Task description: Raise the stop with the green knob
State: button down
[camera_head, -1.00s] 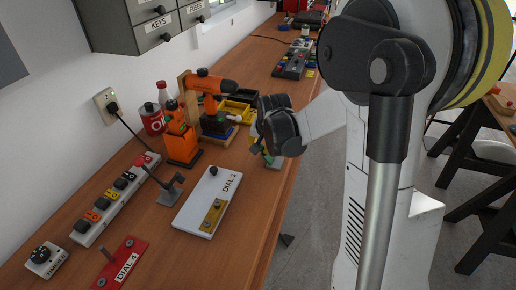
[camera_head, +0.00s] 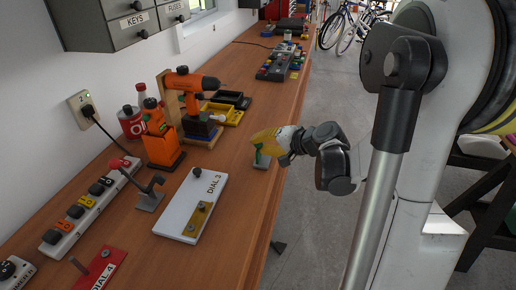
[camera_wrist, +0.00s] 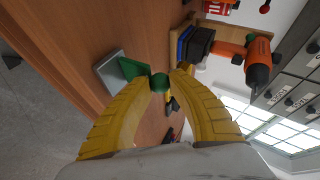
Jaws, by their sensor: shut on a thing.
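The stop is a small green piece (camera_wrist: 132,68) on a grey base plate (camera_wrist: 108,74), near the bench's right edge. Its round green knob (camera_wrist: 159,82) lies between the two yellow fingers of my gripper (camera_wrist: 160,79) in the wrist view. My gripper is shut on the knob. In the head view my gripper (camera_head: 262,143) reaches in from the right over the base plate (camera_head: 261,164), with a little green (camera_head: 257,157) showing below the fingers. The knob itself is mostly hidden there.
A white DIAL 3 board (camera_head: 190,208) lies nearer on the bench. An orange drill (camera_head: 190,84), a yellow tray (camera_head: 222,114) and a lever on a grey base (camera_head: 150,194) stand left of the stop. The floor is right of the bench edge.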

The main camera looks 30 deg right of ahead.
jog(key=shift+s+f, duration=0.15)
dwell(0.4)
jog(key=c, duration=1.2)
grip_release()
jog(key=shift+a, duration=0.1)
jog(key=shift+o, duration=0.2)
jog(key=shift+s+d+r, duration=0.2)
jog(key=shift+d, duration=0.05)
jog(key=v, duration=1.1)
jog(key=shift+s, duration=0.2)
